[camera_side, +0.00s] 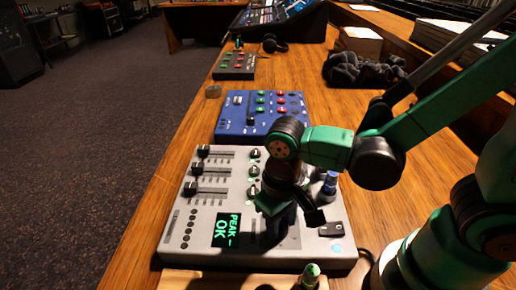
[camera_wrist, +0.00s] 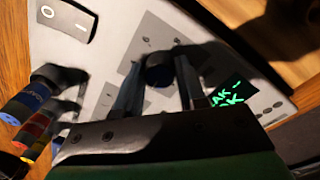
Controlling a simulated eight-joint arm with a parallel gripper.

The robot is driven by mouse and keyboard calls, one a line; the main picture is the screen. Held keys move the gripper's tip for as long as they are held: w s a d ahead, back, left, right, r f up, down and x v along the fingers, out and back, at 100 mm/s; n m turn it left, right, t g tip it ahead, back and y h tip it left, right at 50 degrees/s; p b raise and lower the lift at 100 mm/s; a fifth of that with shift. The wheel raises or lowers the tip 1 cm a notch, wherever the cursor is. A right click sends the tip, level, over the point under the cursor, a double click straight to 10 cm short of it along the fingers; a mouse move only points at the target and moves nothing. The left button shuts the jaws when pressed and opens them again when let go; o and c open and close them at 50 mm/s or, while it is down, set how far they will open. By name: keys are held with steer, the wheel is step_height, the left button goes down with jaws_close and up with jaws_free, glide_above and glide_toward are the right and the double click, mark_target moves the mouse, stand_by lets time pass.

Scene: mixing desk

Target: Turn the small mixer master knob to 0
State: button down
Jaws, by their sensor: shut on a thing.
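The small mixer (camera_side: 205,225) is a pale grey panel at the front of the desk. Its green-lit display (camera_side: 227,230) reads "PEAK - OK"; it also shows partly in the wrist view (camera_wrist: 232,95). My gripper (camera_side: 280,228) points down over the mixer, right of the display. In the wrist view, a dark round knob (camera_wrist: 158,72) sits between my two fingers, and my gripper (camera_wrist: 160,80) is shut on it. It appears to be the master knob. In the side view my gripper hides this knob. Its pointer and scale are too dark to read.
Black fader caps (camera_side: 191,188) and small black knobs (camera_side: 254,170) stand on the mixer. A rocker switch (camera_side: 331,230) and a blue plug (camera_side: 330,182) are at its right. A blue mixer (camera_side: 229,128) lies behind. A green-tipped item (camera_side: 311,272) stands in front.

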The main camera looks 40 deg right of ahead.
mark_target(283, 225)
steer(key=n, duration=1.1)
steer(key=shift+d, duration=0.1)
steer(key=shift+n+t, duration=0.3)
steer(key=shift+n, duration=0.1)
steer(key=c, duration=0.5)
jaws_free()
steer(key=shift+s+r, duration=0.1)
steer(key=shift+r, duration=2.7)
